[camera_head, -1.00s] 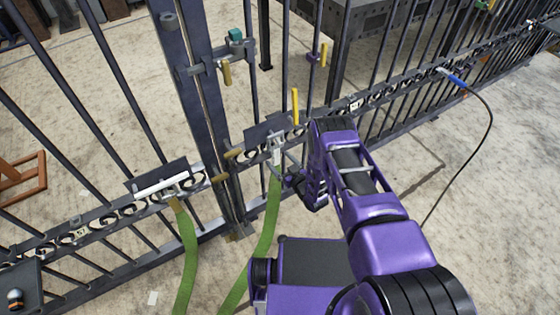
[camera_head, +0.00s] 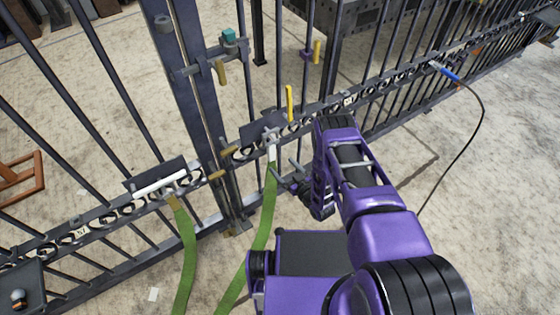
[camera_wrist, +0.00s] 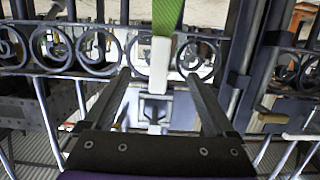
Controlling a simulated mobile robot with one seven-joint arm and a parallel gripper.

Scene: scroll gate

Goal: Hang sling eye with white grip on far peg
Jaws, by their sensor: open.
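The sling eye with the white grip (camera_head: 271,151) stands upright at the dark plate (camera_head: 262,126) on the gate's right leaf. Its green webbing (camera_head: 266,210) runs down to the ground. The eye's loop is too small to tell whether it is around a peg. My gripper (camera_head: 284,169) is open, just right of the white grip and apart from it. In the wrist view the white grip (camera_wrist: 159,65) lies between the lines of my two open fingers (camera_wrist: 158,75), ahead of the tips, with no contact visible.
Gate bars and a scroll rail (camera_head: 110,212) cross the scene. Brown handles (camera_head: 221,74) and a yellow handle (camera_head: 290,103) stick out nearby. A black cable with a blue end (camera_head: 450,74) hangs at the right. The floor at lower right is clear.

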